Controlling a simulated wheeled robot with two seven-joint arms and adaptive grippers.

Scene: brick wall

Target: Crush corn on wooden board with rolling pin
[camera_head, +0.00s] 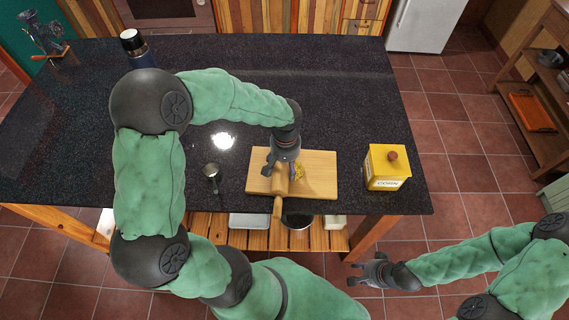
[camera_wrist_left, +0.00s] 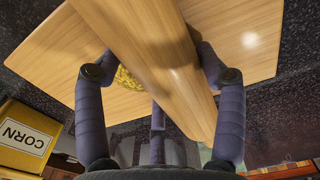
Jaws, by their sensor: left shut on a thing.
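My left gripper (camera_head: 283,170) is above the wooden board (camera_head: 322,178), shut on the rolling pin (camera_head: 277,208). The pin lies across the left-middle of the board, its handle pointing to the table's front edge. In the left wrist view the pin (camera_wrist_left: 160,60) runs between both fingers. Yellow corn (camera_head: 299,172) is on the board just right of the pin; in the left wrist view the corn (camera_wrist_left: 127,78) is partly hidden by the pin and a finger. I cannot tell whether the pin presses on it. My right gripper (camera_head: 366,275) is empty, fingers apart, beyond the table's front edge.
A yellow CORN canister (camera_head: 386,168) stands right of the board. The back right of the dark tabletop (camera_head: 340,90) is clear.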

